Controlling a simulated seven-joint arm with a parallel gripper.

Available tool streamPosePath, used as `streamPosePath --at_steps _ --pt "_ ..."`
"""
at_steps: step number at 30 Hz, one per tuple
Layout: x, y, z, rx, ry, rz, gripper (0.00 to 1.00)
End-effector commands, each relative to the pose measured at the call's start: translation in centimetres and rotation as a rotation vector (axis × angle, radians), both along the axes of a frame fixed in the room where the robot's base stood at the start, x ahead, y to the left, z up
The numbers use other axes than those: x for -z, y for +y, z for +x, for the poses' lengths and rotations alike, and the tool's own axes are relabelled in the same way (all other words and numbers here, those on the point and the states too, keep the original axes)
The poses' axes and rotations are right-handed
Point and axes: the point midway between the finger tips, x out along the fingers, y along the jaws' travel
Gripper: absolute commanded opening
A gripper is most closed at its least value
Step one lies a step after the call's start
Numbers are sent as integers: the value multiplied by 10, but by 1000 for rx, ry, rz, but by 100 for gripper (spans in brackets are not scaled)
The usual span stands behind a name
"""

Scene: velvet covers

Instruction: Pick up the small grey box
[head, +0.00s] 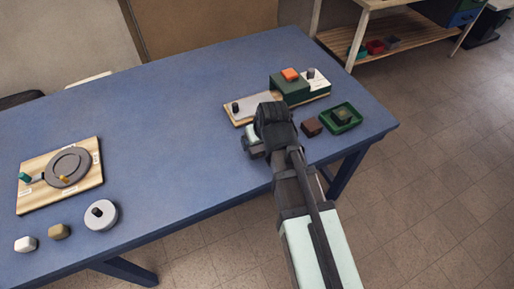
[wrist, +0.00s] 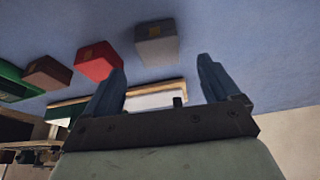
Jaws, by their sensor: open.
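The small grey box (wrist: 157,42) lies on the blue table in the wrist view, upper middle, with a brownish patch on one face. My gripper (wrist: 162,65) is open. The grey box appears in line with the gap between its fingers, beyond the tips and apart from them. Nothing is between the fingers. In the head view my gripper (head: 262,145) hangs low over the table's front right part. My arm covers much of that spot, and I cannot clearly make out the grey box there.
A red box (wrist: 99,60) and a brown box (wrist: 47,72) sit left of the grey box in the wrist view. In the head view a green tray (head: 353,124) and a dark green box (head: 290,92) stand right. A wooden board (head: 88,180) lies left. The table's middle is clear.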

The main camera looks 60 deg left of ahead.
Motion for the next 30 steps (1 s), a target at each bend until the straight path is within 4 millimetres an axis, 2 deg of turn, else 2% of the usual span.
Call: streamPosePath --at_steps 4,14,24,30 --pt "12 5 0 -1 0 0 89" --pt "22 9 1 -1 0 0 89" --pt "56 24 3 -1 0 -2 89" --pt "64 27 3 -1 0 1 89"
